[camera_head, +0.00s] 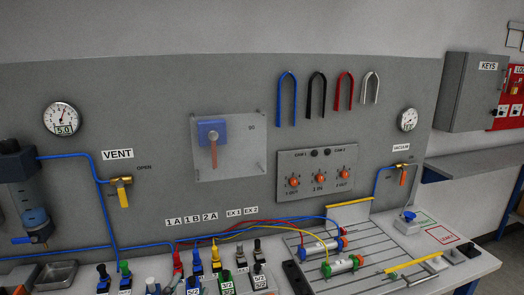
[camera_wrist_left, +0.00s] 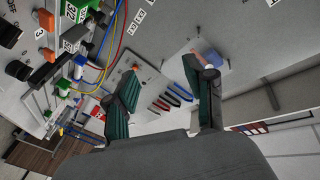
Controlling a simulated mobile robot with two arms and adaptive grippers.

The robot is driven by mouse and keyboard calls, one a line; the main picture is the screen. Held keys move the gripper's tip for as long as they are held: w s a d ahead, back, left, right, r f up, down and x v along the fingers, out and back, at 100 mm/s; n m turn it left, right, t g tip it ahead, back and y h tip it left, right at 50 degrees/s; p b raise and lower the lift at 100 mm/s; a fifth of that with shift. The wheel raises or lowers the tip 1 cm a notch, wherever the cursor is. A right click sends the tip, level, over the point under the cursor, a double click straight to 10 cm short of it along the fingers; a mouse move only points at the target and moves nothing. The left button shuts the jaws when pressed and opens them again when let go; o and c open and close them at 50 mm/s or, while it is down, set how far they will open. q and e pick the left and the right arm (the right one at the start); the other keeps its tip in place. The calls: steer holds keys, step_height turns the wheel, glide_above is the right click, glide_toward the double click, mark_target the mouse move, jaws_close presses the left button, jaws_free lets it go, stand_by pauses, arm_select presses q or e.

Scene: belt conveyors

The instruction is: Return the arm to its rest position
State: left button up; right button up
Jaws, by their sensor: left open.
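My left gripper (camera_wrist_left: 163,92) shows in the left wrist view. Its two dark fingers with green pads stand wide apart, with nothing between them. Through the gap I see the grey panel and the coloured hanging tubes, some way off. I cannot make out the left gripper clearly in the head view. My right gripper is in neither view.
The grey panel (camera_head: 90,85) stands behind a bench holding several valves, coloured hoses and a slotted plate (camera_head: 365,255). A blue filter unit (camera_head: 28,200) is at left. Coloured tubes (camera_head: 287,98) hang above. A keys cabinet (camera_head: 470,95) is at right.

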arm_select(q)
steer(key=s+a+f+n+g+y, duration=0.1)
steer(key=s+a+f+n+g, duration=0.15)
steer(key=s+f+g, duration=0.35)
steer(key=s+a+f+n+g+y, duration=0.1)
steer(key=s+a+f+n+g, duration=0.2)
steer(key=f, duration=0.6)
steer(key=s+f+g, duration=0.3)
steer(key=s, duration=0.5)
steer(key=s+f+g, duration=0.3)
steer(key=s+f, duration=0.1)
steer(key=s, duration=0.3)
step_height(320, 180, down, 26)
steer(key=s, duration=0.2)
steer(key=s+a+f+g, duration=0.2)
steer(key=s+a+f, duration=0.1)
steer(key=s+f, duration=1.3)
